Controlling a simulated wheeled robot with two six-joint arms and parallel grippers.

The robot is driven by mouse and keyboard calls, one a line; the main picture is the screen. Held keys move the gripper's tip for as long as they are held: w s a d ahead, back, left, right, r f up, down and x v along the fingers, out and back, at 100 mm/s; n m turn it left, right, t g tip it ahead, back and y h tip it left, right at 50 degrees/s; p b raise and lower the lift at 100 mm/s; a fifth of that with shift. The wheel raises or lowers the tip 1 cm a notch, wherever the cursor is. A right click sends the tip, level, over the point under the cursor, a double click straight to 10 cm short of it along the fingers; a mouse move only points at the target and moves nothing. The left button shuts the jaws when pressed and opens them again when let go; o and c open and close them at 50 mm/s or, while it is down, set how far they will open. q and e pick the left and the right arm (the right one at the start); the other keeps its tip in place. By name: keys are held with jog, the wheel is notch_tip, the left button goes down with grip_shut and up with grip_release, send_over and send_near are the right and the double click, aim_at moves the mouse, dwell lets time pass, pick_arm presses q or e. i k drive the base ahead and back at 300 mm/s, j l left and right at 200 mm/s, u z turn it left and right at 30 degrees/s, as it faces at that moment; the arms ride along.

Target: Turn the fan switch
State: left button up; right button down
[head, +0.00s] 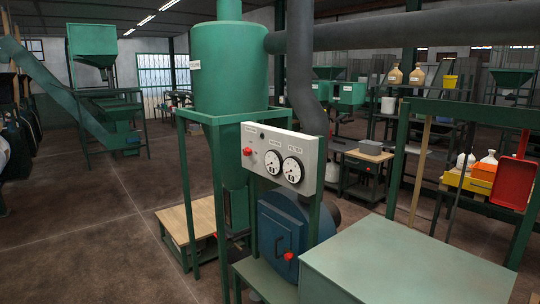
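A light grey control panel (306,150) stands on green posts near the middle of the head view. It carries two round white dials, the left one (273,162) and the right one (293,170). A red knob (247,151) sits at the panel's left end, and small controls with labels too small to read are beside it. I cannot tell which control is the fan switch. Below the panel is a blue round fan housing (283,232) with a red knob (288,256) low on its front. Neither of my grippers is in view.
A green cylinder (230,70) with a thick grey pipe (400,29) rises behind the panel. A pale green flat top (400,264) fills the lower right. A low wooden-topped platform (190,220) stands left of the fan. Open brown floor (90,235) lies at left.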

aim_at(246, 151)
jog(key=i+j+z, duration=0.1)
jog(key=z, duration=0.4)
jog(key=i+j+z, duration=0.2)
jog(key=z, duration=0.3)
